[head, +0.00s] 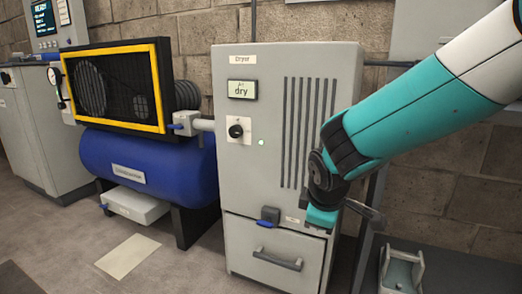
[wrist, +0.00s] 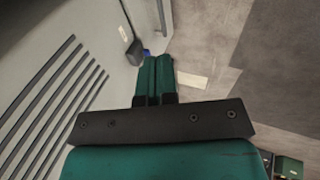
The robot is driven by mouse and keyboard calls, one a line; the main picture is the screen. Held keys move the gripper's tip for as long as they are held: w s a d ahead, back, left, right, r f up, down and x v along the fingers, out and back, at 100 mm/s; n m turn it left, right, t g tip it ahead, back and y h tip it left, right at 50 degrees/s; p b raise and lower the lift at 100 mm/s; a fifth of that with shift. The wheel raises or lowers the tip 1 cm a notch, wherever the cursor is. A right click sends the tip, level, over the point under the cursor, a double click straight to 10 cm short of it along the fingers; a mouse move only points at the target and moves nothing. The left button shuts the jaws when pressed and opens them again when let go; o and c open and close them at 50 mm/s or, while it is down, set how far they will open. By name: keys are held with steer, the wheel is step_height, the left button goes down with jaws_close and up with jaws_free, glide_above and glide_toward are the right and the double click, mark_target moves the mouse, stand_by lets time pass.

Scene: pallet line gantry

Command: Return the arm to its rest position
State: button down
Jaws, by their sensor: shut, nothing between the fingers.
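My arm comes in from the right in the head view, in teal and white with a black wrist joint. My gripper (wrist: 154,75) shows in the wrist view with its two teal fingers together and nothing between them. In the head view the wrist hangs close in front of the right side of the grey dryer cabinet (head: 262,95), and I cannot make out the fingertips there. Whether the gripper touches the cabinet cannot be told.
The dryer has a dark knob (head: 236,131), a blue-and-black valve (head: 268,216) and a drawer handle (head: 277,259). A blue compressor tank (head: 150,168) with a yellow-framed guard stands left. A small grey tray (head: 401,270) sits lower right. Floor at front left is mostly clear.

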steer(key=s+d+r+m+g+y+p, duration=0.1)
steer(key=s+r+m+g+y+p, duration=0.1)
steer(key=s+r, duration=0.5)
steer(key=s+d+r+m+g+y+p, duration=0.1)
steer(key=s+r+m+p, duration=0.15)
steer(key=s, duration=0.85)
steer(key=s+d+r+m+g+y+p, duration=0.1)
steer(key=s+r+m+g+y+p, duration=0.1)
steer(key=s+r, duration=0.5)
step_height(320, 180, up, 35)
steer(key=s+p, duration=0.1)
steer(key=p, duration=3.5)
steer(key=shift+a, duration=0.25)
steer(key=shift+f, duration=0.1)
